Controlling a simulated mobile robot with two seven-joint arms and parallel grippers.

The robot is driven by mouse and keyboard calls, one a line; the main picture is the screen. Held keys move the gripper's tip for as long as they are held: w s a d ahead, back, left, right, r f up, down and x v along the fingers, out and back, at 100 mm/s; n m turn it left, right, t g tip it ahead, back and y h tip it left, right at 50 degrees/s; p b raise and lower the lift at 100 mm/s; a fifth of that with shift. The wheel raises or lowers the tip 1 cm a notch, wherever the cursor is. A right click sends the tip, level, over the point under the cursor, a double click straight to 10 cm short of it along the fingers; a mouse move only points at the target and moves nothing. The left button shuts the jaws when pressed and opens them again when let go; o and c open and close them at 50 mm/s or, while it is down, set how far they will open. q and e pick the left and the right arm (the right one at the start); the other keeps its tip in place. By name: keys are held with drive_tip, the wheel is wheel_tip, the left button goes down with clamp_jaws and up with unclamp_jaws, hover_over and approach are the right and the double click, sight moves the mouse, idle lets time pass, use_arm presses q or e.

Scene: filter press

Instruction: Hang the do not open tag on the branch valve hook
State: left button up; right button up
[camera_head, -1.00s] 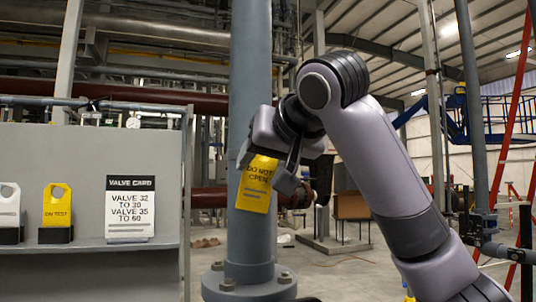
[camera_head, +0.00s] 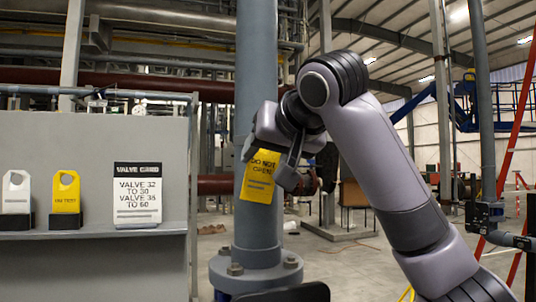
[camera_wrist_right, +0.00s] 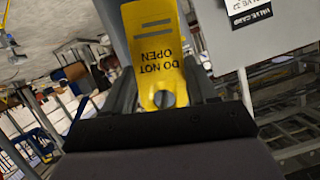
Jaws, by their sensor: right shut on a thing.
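The yellow do not open tag (camera_head: 260,177) is in my right gripper (camera_head: 283,168), which is shut on its upper end. The tag hangs slightly tilted in front of the thick grey-blue pipe in the head view. In the right wrist view the tag (camera_wrist_right: 155,50) lies between the two fingers (camera_wrist_right: 163,92), its printing upside down and its hole close to the gripper. I cannot make out the branch valve hook in these views. My left gripper is not in view.
A grey shelf panel (camera_head: 90,150) at left holds a white tag (camera_head: 17,193), a yellow on test tag (camera_head: 66,193) and a valve card (camera_head: 138,195). The vertical pipe (camera_head: 256,80) with a bolted flange (camera_head: 256,270) stands mid-view. A red ladder (camera_head: 510,150) is at far right.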

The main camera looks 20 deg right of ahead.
drive_tip(key=o, duration=1.1)
